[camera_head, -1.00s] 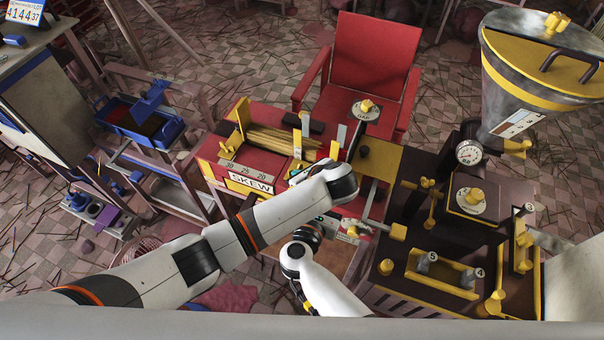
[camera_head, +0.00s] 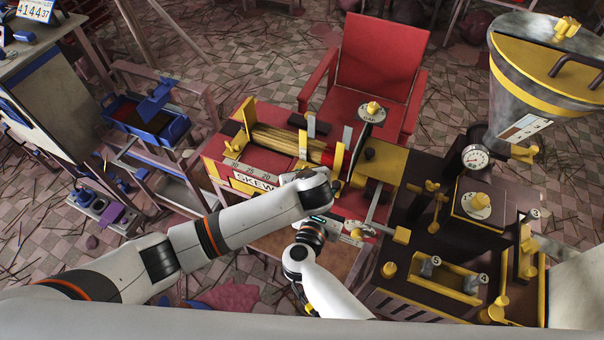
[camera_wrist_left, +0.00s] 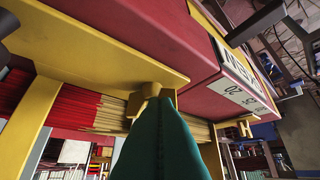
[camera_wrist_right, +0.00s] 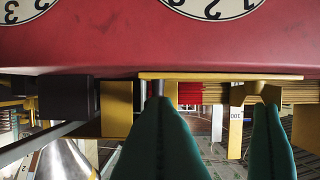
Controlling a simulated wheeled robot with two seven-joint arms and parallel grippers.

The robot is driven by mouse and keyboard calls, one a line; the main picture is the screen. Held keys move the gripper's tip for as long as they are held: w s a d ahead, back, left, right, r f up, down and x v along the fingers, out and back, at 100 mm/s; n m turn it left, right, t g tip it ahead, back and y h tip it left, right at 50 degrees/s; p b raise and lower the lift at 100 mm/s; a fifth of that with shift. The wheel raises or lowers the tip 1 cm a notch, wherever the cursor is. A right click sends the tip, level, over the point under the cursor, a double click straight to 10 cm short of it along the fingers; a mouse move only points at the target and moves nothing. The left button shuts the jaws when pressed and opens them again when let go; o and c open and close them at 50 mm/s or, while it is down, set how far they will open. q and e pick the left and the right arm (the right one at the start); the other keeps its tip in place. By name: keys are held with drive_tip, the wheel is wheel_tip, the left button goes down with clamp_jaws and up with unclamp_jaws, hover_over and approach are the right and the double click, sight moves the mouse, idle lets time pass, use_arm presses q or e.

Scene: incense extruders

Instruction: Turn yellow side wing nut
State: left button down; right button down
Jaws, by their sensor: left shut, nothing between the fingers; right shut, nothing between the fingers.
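The red SKEW machine (camera_head: 222,150) has a trough of yellow sticks (camera_head: 272,140) and yellow end plates. In the left wrist view, a yellow nut-like piece (camera_wrist_left: 150,92) is under a yellow flange. My left gripper (camera_wrist_left: 167,92) is shut, its green finger overlapping that piece; whether it touches cannot be told. In the right wrist view, a yellow piece (camera_wrist_right: 243,93) is under a yellow strip. In the head view the left gripper is mostly hidden behind my left wrist.
A dark machine (camera_head: 462,250) with yellow knobs and a metal hopper (camera_head: 530,85) stands at the right. A red chair (camera_head: 385,55) is behind the red machine. A rack with a blue tray (camera_head: 140,125) is at the left. The tiled floor is littered with sticks.

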use_arm(q)
drive_tip(key=a+m+h, duration=0.1)
drive_tip(key=m, duration=0.1)
drive_tip(key=a+m+h, duration=0.1)
drive_tip(key=m, duration=0.1)
drive_tip(key=shift+s+f+h, duration=0.1)
drive_tip(key=shift+f+h, duration=0.2)
drive_tip(key=shift+h, duration=0.4)
drive_tip(key=shift+r+m, duration=0.1)
drive_tip(key=shift+m, duration=0.2)
use_arm(e)
drive_tip(key=shift+w+d+r, duration=0.1)
drive_tip(key=shift+r, duration=0.1)
use_arm(q)
drive_tip(key=shift+w+a, duration=0.1)
drive_tip(key=shift+w, duration=0.2)
use_arm(e)
drive_tip(key=shift+f, duration=0.1)
use_arm(q)
drive_tip(key=shift+w+d+r, duration=0.1)
drive_tip(key=shift+w+d, duration=0.05)
drive_tip(key=shift+d, duration=0.35)
drive_tip(key=shift+d+r+t, duration=0.15)
drive_tip(key=shift+r+t, duration=0.05)
drive_tip(key=shift+t, duration=0.1)
use_arm(e)
drive_tip(key=shift+a, duration=0.25)
